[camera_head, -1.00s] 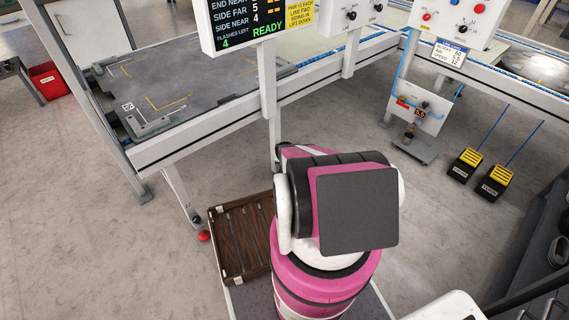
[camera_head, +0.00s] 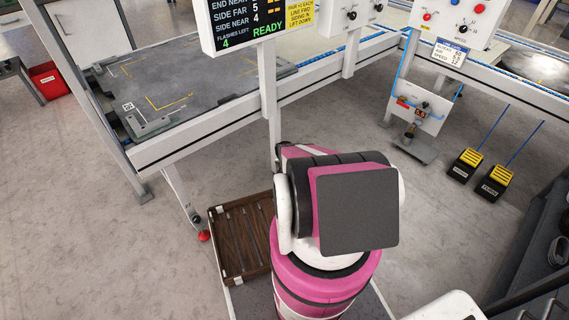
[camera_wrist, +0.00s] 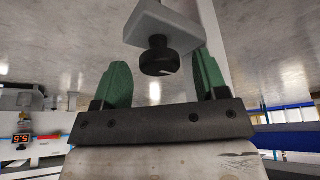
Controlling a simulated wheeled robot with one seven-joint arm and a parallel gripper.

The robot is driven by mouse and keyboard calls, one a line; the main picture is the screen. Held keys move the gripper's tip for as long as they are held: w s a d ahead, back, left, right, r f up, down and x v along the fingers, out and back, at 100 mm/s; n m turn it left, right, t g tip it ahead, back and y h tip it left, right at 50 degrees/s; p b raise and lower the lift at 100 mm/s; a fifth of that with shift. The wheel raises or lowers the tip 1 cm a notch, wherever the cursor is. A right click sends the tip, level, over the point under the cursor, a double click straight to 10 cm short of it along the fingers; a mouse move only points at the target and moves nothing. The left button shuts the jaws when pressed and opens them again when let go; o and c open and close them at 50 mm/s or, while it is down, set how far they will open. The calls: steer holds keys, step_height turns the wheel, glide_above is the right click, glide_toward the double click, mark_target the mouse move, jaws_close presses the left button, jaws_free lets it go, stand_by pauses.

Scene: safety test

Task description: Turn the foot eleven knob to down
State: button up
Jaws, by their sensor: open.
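In the wrist view a black round knob (camera_wrist: 158,62) hangs on a short stem from a pale grey bracket (camera_wrist: 168,24) on a light post. My gripper (camera_wrist: 160,60) is open, with one green finger on each side of the knob. In the head view my arm hides the gripper and this knob.
A grey-topped table (camera_head: 215,75) with white rails stands ahead, with a display panel (camera_head: 245,22) above it. Pedals (camera_head: 493,184) and a small valve stand (camera_head: 418,112) are at right.

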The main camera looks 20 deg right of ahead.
steer(key=v, duration=1)
steer(key=shift+r, duration=0.2)
